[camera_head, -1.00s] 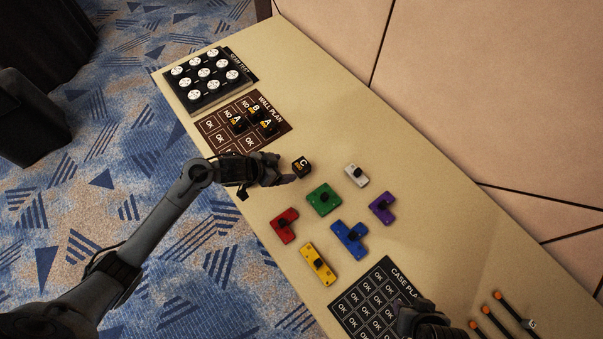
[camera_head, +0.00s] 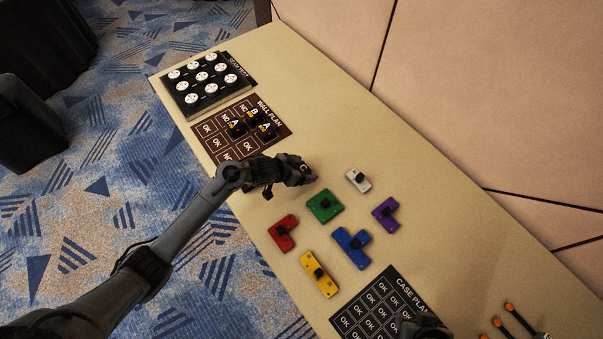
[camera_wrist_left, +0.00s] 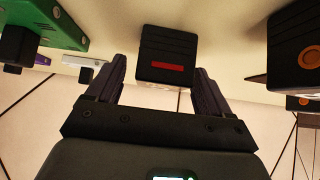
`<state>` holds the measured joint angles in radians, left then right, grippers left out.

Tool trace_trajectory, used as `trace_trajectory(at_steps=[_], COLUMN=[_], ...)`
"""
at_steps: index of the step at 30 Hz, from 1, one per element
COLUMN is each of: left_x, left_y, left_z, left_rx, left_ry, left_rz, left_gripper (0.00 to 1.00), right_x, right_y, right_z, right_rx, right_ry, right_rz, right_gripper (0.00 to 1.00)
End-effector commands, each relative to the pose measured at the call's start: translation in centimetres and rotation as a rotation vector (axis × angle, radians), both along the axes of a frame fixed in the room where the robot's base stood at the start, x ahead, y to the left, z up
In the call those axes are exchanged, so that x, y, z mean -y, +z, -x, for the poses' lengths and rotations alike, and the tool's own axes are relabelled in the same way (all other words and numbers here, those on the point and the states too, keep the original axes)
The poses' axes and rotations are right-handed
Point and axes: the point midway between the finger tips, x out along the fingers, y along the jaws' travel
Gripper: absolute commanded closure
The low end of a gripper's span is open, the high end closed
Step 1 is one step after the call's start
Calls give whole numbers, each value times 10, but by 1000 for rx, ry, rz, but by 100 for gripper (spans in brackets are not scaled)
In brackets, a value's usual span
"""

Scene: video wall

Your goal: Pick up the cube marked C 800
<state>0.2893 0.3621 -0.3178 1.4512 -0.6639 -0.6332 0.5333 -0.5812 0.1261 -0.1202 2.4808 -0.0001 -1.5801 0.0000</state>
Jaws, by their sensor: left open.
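The black cube marked C (camera_head: 305,168) stands on the table, mostly hidden by my left gripper in the head view; its smaller print is not readable. In the left wrist view a black cube with a red bar (camera_wrist_left: 166,56) sits at the fingertips, between the two fingers. My left gripper (camera_wrist_left: 160,85) is open around it, with a gap visible beside the cube; it also shows in the head view (camera_head: 302,177). My right gripper (camera_head: 425,327) is at the bottom edge, and its fingers cannot be made out.
Black cubes marked A and B stand on the wall plan mat (camera_head: 222,147). A rack of white round pieces (camera_head: 204,87) is beyond it. Green (camera_head: 316,212), red (camera_head: 280,238), blue (camera_head: 356,254), yellow (camera_head: 328,288), purple (camera_head: 392,209) and white (camera_head: 364,186) pieces lie nearby.

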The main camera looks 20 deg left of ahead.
Motion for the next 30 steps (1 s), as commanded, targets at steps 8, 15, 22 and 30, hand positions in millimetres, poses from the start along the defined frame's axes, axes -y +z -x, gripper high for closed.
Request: trace_trajectory(at_steps=[8,15,22,30], left_x=[4,4,4,4], left_y=[-10,-10,-10,-9], left_z=[-8,-8,-8,-8], left_rx=[1,0,0,1], left_ry=[0,0,0,0], left_rz=[-1,-2,-2,-1], left_gripper=[19,34,70,76], right_x=[-1,-2,-2,-1], right_y=[-5,-5,-5,-5], right_z=[0,0,-1,0], right_rx=[-1,0,0,0], right_ry=[-4,-6,-6,-4], right_rz=[-5,-9,-9,-6], right_gripper=[57,57,57,57])
